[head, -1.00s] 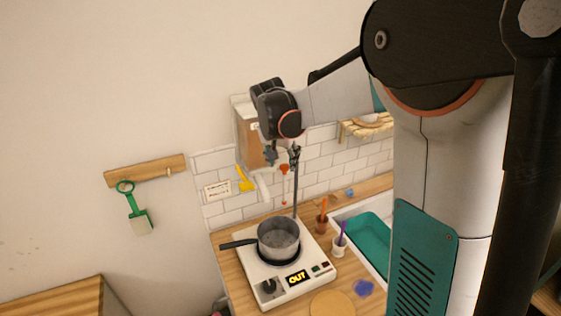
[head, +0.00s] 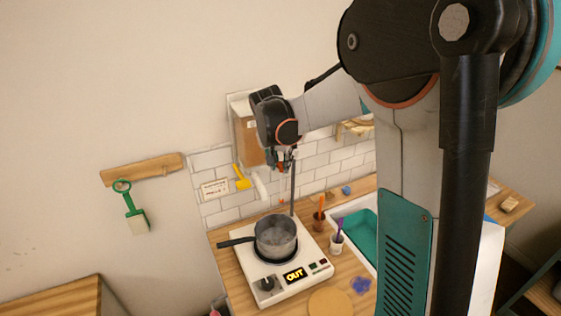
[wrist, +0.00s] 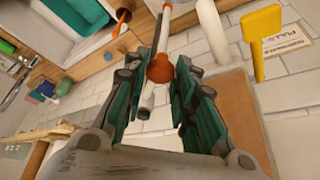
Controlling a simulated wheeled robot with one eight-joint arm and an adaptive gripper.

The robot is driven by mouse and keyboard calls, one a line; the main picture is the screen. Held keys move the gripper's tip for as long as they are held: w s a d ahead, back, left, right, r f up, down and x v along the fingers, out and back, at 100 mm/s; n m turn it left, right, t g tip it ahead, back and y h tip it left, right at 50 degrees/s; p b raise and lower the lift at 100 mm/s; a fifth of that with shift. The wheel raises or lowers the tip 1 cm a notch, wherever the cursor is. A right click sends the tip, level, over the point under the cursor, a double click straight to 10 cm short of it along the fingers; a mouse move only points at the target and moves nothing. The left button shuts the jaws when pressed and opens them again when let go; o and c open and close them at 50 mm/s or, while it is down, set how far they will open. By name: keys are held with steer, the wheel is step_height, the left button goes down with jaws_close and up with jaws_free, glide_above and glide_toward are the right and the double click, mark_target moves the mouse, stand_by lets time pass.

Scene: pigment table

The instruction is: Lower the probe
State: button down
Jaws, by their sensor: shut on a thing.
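The probe (wrist: 160,68), with an orange-red collar and a pale rod, lies between the teal fingers of my gripper (wrist: 159,97) in the wrist view. My gripper is shut on it. In the head view my gripper (head: 281,163) is high above the hotplate, beside the dark upright stand rod (head: 293,188). The probe's orange part (head: 281,168) shows just under it, small and partly hidden. A grey pot (head: 277,254) with greyish contents stands on the white hotplate (head: 262,296), below the gripper. The hotplate's display reads OUT.
A brown cup (head: 319,225) and a white cup (head: 336,247) with tools stand right of the pot. A yellow scoop (head: 241,178) hangs on the tiled wall. A round board (head: 330,302) lies at the front.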

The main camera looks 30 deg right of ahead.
mark_target(280, 201)
step_height(280, 201, down, 17)
steer(key=b, duration=1.2)
steer(key=shift+f, duration=0.15)
steer(key=c, duration=1.3)
jaws_free()
steer(key=shift+f, duration=0.1)
steer(key=v, duration=0.8)
steer(key=shift+d, duration=0.1)
steer(key=shift+s, duration=0.1)
